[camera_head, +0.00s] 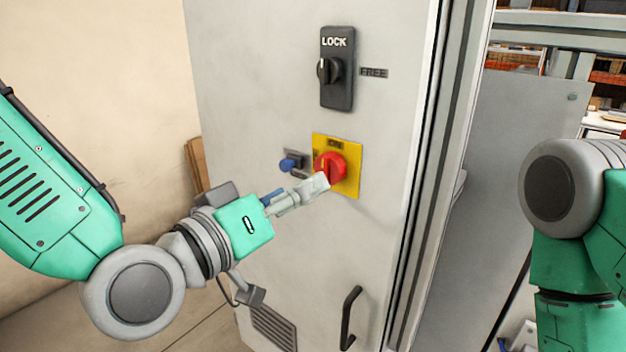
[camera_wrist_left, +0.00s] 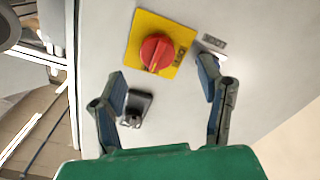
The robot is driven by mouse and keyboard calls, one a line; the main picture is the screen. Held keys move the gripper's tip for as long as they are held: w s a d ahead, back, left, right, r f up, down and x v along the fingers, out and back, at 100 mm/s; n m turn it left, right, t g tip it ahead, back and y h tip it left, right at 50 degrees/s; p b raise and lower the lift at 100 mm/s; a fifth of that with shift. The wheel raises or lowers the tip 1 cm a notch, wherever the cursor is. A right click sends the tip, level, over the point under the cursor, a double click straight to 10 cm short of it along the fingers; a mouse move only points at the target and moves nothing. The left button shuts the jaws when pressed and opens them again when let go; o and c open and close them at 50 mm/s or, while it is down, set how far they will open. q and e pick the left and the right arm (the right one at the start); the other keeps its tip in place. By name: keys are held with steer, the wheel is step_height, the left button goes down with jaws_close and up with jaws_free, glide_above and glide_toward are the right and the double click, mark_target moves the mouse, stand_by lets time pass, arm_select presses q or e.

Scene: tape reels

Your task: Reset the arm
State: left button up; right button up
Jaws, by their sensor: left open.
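My left gripper (camera_head: 304,187) reaches from the left to the front of a grey cabinet (camera_head: 270,60).
A black LOCK switch (camera_head: 336,85) sits above the knob, with a FREE label (camera_head: 374,73) beside it. A black door handle (camera_head: 350,318) projects low on the cabinet. A beige wall (camera_head: 90,60) stands at the left.

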arm_select(q)
steer(key=shift+s+a, duration=0.3)
steer(key=shift+s, duration=0.05)
steer(key=s+a+f+g+y+b, duration=0.1)
steer(key=a+f+g+y, duration=0.1)
steer(key=f, duration=0.7)
steer(key=s+a+f+g+y+b, duration=0.1)
steer(key=s+a+f+g, duration=0.15)
steer(key=f, duration=0.65)
steer(key=s+a+f+g+y, duration=0.1)
steer(key=a+f+y, duration=0.15)
steer(key=f, duration=0.75)
steer(key=s+a+f+g+y+b, duration=0.3)
steer(key=s+a+f+g+y, duration=0.2)
steer(key=s+a+f, duration=1.1)
steer(key=s+f+g, duration=0.3)
steer(key=f, duration=0.1)
steer(key=shift+s+a+f, duration=0.2)
steer(key=shift+s, duration=0.1)
